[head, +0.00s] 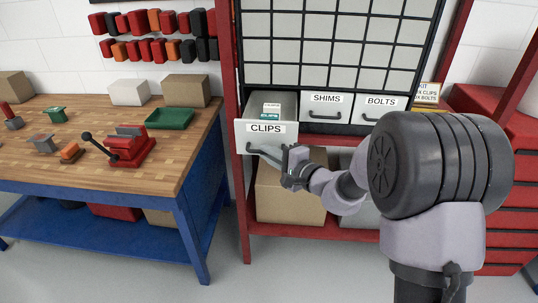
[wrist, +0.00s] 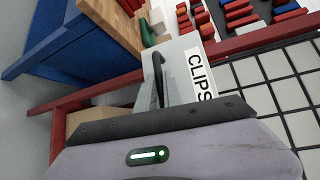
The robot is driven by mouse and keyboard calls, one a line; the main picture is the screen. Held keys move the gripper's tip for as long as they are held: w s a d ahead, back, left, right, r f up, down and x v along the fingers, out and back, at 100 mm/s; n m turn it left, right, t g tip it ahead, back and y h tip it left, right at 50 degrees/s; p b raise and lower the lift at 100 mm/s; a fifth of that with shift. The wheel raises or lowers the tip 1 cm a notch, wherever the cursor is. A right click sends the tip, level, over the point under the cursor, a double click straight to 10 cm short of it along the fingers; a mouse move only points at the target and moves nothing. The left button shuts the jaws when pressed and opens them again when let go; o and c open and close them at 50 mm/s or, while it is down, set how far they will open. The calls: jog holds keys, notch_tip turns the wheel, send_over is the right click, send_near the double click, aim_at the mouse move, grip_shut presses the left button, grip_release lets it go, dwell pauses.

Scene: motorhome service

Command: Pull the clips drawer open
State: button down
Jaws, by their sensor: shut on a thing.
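The clips drawer (head: 266,140) is a grey bin with a white CLIPS label and a dark bar handle. It stands out from the red rack, well ahead of the shims and bolts drawers, and a box with a green label shows inside it. My gripper (head: 287,165) is at the handle on the drawer's front and is shut on it. In the wrist view the drawer front (wrist: 181,50) and its dark handle (wrist: 158,72) show just past my gripper. The fingertips are mostly hidden there by my wrist.
The shims drawer (head: 326,107) and bolts drawer (head: 381,108) sit flush in the rack to the right. A cardboard box (head: 289,203) stands on the shelf below. A workbench (head: 85,170) with a red vise (head: 128,147) is at the left. Floor between bench and rack is clear.

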jog(key=c, duration=1.5)
grip_release()
jog(key=p+v, duration=0.2)
jog(key=v, duration=1.5)
jog(key=shift+s+d+f, duration=0.1)
jog(key=shift+s, duration=0.1)
